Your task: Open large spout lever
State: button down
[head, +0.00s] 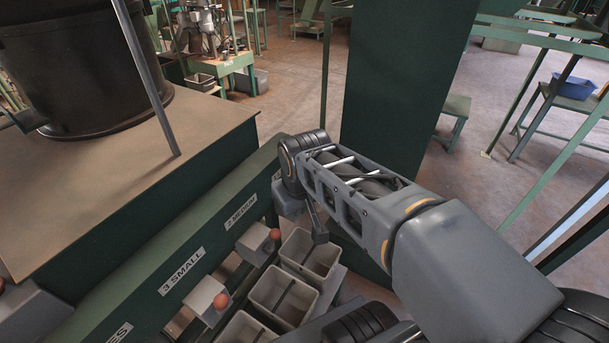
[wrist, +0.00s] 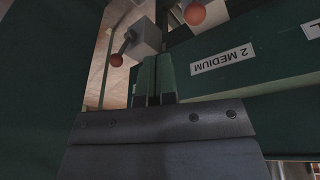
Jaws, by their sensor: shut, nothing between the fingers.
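In the wrist view, a grey spout block (wrist: 146,37) carries a short dark lever with an orange-red ball end (wrist: 116,60). It lies to the left of the "2 MEDIUM" label, and I take it for the large spout lever. My gripper (wrist: 153,68) is shut and empty, with its fingers just below this block and right of the ball. I cannot tell whether they touch the block. In the head view, my arm hides the large spout's label and lever.
The "2 MEDIUM" label (head: 241,211) and "3 SMALL" label (head: 181,271) mark the green beam. Below them are the medium ball (head: 275,234) and small ball (head: 221,301). Grey bins (head: 283,297) stand beneath the spouts. A wide green post (head: 395,95) rises behind my arm.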

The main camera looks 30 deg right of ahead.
jog(key=w+d+r+n+g, duration=0.2)
jog(key=w, duration=0.7)
jog(key=w+d+r+n+g+h, duration=0.1)
jog(key=w+d+r+n+g, duration=0.1)
jog(key=w, duration=0.7)
jog(key=shift+w+d+n+p, duration=0.15)
jog(key=shift+d+n+p, duration=0.2)
jog(key=shift+d+n, duration=0.45)
jog(key=s+d+f, duration=0.1)
jog(key=f, duration=0.5)
jog(key=s+d+f, duration=0.2)
jog(key=f, duration=0.3)
jog(key=shift+d+f, duration=0.25)
jog(key=shift+f, duration=0.15)
jog(key=shift+s, duration=0.1)
jog(key=shift+f, duration=0.1)
